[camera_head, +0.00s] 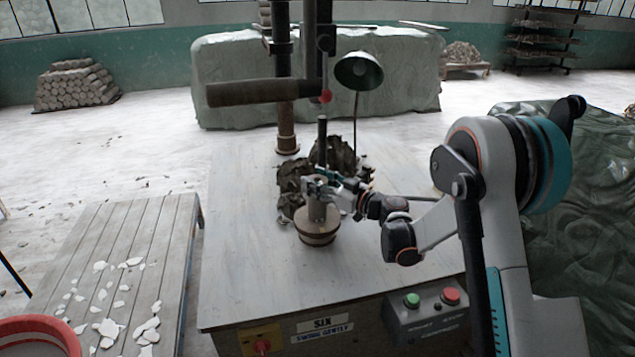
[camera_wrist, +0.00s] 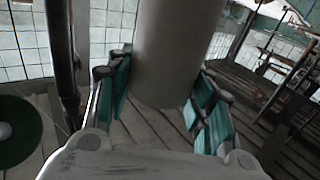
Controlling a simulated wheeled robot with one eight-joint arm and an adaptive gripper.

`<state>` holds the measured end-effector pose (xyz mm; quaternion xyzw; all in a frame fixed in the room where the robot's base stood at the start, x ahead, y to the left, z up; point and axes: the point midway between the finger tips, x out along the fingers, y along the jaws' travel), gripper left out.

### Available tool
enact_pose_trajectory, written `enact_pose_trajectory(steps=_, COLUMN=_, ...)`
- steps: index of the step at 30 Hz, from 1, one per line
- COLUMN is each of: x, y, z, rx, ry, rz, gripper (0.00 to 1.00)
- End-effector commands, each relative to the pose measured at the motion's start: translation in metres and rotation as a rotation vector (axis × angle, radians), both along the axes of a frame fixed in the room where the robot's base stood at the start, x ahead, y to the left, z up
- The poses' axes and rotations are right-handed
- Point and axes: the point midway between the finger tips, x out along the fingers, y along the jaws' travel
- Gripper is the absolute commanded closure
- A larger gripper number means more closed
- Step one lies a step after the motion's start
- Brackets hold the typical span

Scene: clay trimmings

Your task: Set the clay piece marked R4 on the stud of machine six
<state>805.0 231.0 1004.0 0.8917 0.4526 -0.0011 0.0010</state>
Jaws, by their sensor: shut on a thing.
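The grey machine table (camera_head: 240,280) carries a "SIX" plate (camera_head: 322,321) on its front. A grey clay cylinder (camera_head: 317,211) stands upright at a round wooden, banded base (camera_head: 317,236) on the table. My gripper (camera_head: 322,185) is around the upper part of the cylinder, shut on it. In the wrist view the cylinder (camera_wrist: 178,50) fills the space between the teal finger pads of my gripper (camera_wrist: 165,100). I cannot read an R4 mark. The stud is not visible, and I cannot tell whether the cylinder rests on the base or just above it.
Dark clay trimmings (camera_head: 293,178) lie behind the base. A dark vertical rod (camera_head: 322,135), a wooden-gripped lever (camera_head: 262,92) and a green lamp (camera_head: 358,72) stand close above. A control box (camera_head: 428,312) is on the front edge. The table's left part is clear.

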Motion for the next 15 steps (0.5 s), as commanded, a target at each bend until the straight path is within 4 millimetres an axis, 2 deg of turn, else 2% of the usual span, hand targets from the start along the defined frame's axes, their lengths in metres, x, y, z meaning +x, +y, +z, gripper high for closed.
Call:
enact_pose_trajectory(steps=1, x=0.0000, y=0.0000, z=0.0001, rx=0.001, ry=0.000, rz=0.000, gripper=0.45)
enact_pose_trajectory(steps=3, x=0.0000, y=0.0000, z=0.0004, rx=0.001, ry=0.000, rz=0.000, gripper=0.29)
enact_pose_trajectory(steps=15, x=-0.0011, y=-0.0018, z=-0.0004, rx=0.000, ry=0.000, rz=0.000, gripper=0.28)
